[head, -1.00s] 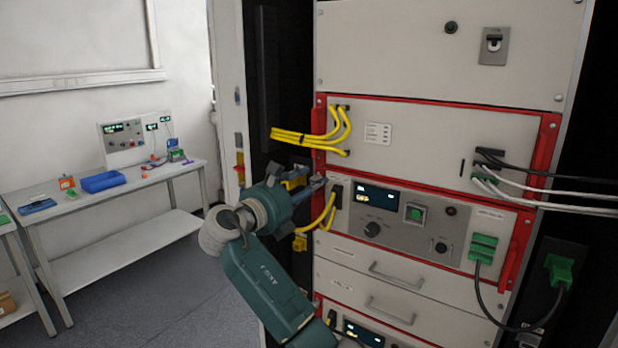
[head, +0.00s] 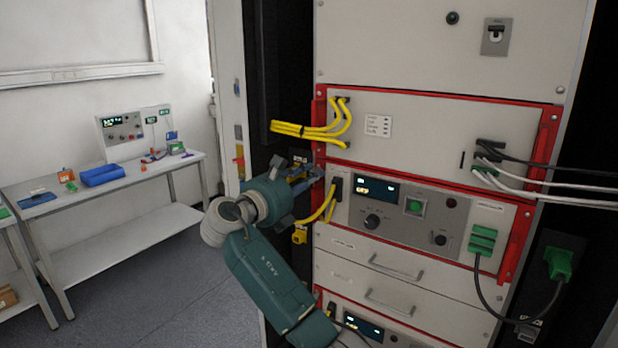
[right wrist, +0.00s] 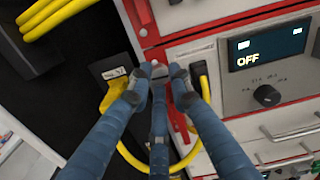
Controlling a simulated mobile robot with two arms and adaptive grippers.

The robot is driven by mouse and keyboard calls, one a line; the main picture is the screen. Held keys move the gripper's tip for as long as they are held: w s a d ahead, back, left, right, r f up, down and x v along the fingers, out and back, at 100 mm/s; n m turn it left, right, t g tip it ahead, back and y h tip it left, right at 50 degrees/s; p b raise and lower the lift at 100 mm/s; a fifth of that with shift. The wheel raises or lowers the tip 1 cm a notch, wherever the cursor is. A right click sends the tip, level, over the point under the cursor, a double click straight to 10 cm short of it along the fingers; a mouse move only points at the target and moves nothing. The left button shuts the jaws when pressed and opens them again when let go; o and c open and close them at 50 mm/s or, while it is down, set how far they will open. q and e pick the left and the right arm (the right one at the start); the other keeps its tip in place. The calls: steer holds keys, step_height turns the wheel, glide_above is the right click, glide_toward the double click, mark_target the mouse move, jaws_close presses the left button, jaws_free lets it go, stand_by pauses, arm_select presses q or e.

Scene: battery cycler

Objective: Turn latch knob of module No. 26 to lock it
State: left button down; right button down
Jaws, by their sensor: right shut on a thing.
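The module (head: 355,218) with a lit display reading OFF stands in a red frame in the rack. In the head view my right gripper (head: 318,174) is at its upper left corner. In the right wrist view the three blue fingers of this gripper (right wrist: 157,80) are closed in around a small silver latch knob (right wrist: 155,64) on the red frame. The fingertips partly hide the knob, so its turn angle cannot be told. A label (right wrist: 114,73) beside it is too small to read surely. My left gripper is out of view.
Yellow cables (head: 328,207) hang close beside and below my right gripper, and a yellow plug (right wrist: 112,97) sits left of the fingers. Another module (head: 430,145) is above. A workbench (head: 120,180) stands at the left, with open floor before it.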

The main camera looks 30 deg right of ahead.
steer(key=m+b, duration=0.1)
steer(key=m, duration=0.3)
steer(key=m+b, duration=0.2)
steer(key=m, duration=0.1)
steer(key=shift+m, duration=0.3)
steer(key=m+b, duration=0.5)
steer(key=m, duration=0.2)
steer(key=shift+m+b, duration=0.3)
steer(key=shift+m, duration=0.1)
steer(key=c, duration=1.6)
jaws_free()
steer(key=shift+s, duration=0.1)
steer(key=shift+a, duration=0.1)
